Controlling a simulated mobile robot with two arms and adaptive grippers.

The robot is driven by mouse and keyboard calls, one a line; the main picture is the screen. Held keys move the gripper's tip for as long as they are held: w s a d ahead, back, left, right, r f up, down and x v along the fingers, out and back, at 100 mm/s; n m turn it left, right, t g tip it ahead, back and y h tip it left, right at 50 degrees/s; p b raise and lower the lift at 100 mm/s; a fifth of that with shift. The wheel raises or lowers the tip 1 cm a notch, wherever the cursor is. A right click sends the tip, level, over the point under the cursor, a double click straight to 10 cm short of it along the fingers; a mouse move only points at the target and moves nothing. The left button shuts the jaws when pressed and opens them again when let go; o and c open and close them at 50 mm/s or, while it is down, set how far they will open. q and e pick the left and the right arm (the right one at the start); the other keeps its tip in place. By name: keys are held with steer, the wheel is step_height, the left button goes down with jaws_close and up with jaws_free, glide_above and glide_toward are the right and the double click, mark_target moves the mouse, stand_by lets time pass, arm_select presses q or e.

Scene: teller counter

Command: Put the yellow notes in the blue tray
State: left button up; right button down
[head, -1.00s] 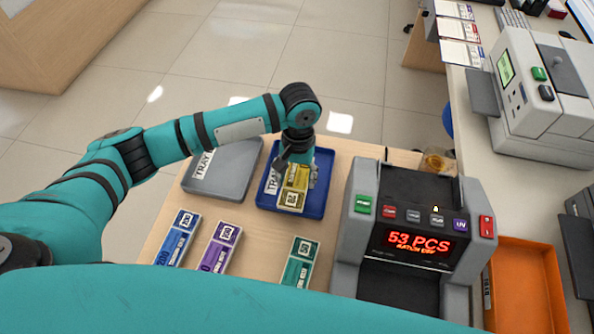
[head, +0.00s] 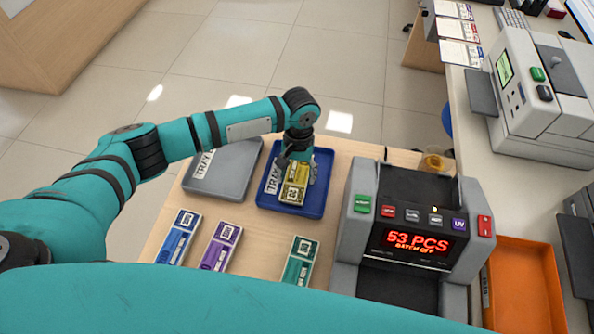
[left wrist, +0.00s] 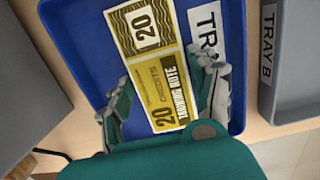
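The yellow notes (head: 293,191), a banded bundle marked 20, lie flat inside the blue tray (head: 318,196). In the left wrist view the notes (left wrist: 155,75) lie lengthwise on the floor of the blue tray (left wrist: 85,50), beside its white label. My left gripper (head: 297,172) is low over the tray, around the notes. In the left wrist view its fingers (left wrist: 168,88) stand apart on either side of the notes, with a gap on the right side; the left finger is close to the edge. My right gripper is not in view.
A grey tray (head: 225,183) stands left of the blue one. Blue (head: 178,238), purple (head: 221,246) and green (head: 300,262) note bundles lie in front. A note counter (head: 410,235) reading 53 PCS stands close right. An orange tray (head: 525,290) is farther right.

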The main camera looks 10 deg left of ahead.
mark_target(298, 171)
arm_select(q)
steer(key=shift+o, duration=1.3)
steer(key=shift+r, duration=0.15)
step_height(298, 171, up, 12)
steer(key=w, duration=0.1)
steer(key=shift+w+b, duration=0.2)
steer(key=shift+b, duration=0.15)
